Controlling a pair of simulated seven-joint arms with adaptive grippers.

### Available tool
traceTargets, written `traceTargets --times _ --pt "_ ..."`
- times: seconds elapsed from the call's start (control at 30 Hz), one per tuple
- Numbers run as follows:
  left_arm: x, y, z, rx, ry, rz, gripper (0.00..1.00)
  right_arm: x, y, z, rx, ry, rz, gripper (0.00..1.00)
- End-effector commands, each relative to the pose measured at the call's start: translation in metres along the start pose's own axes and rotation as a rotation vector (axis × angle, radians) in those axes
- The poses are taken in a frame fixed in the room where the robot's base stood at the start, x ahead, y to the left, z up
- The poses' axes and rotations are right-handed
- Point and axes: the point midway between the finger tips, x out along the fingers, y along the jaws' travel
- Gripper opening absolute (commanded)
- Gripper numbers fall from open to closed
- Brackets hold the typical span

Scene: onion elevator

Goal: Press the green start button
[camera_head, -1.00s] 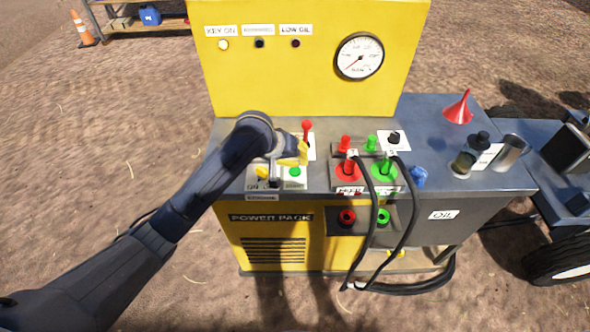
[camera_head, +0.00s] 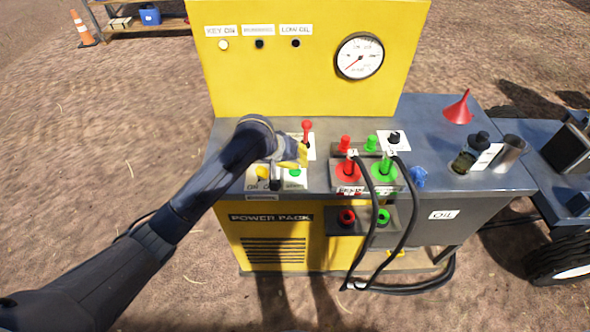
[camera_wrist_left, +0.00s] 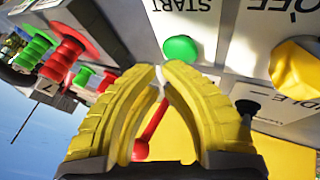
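The green start button (camera_head: 295,172) is on a white-labelled panel at the left of the power pack's top. In the left wrist view the green button (camera_wrist_left: 180,49) sits under the word START, just beyond my fingertips. My left gripper (camera_head: 301,158) hangs over the panel's back edge, close to the button. In the left wrist view its yellow fingers (camera_wrist_left: 160,70) curve together, with the tips meeting or nearly so, and nothing is held. Contact with the button cannot be made out. My right gripper is out of view.
A red lever (camera_head: 306,130) stands behind the gripper. Red (camera_head: 348,168) and green (camera_head: 384,167) hose couplings stand to the right. A yellow gauge panel (camera_head: 310,80) rises behind.

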Motion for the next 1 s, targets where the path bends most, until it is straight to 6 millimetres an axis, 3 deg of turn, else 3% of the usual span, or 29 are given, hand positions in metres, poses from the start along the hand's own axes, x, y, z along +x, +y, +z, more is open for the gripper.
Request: traceTargets --times 1.0 --pt "0.008 -0.0045 0.0044 -0.001 -0.001 -0.001 0.0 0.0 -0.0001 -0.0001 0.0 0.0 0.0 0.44"
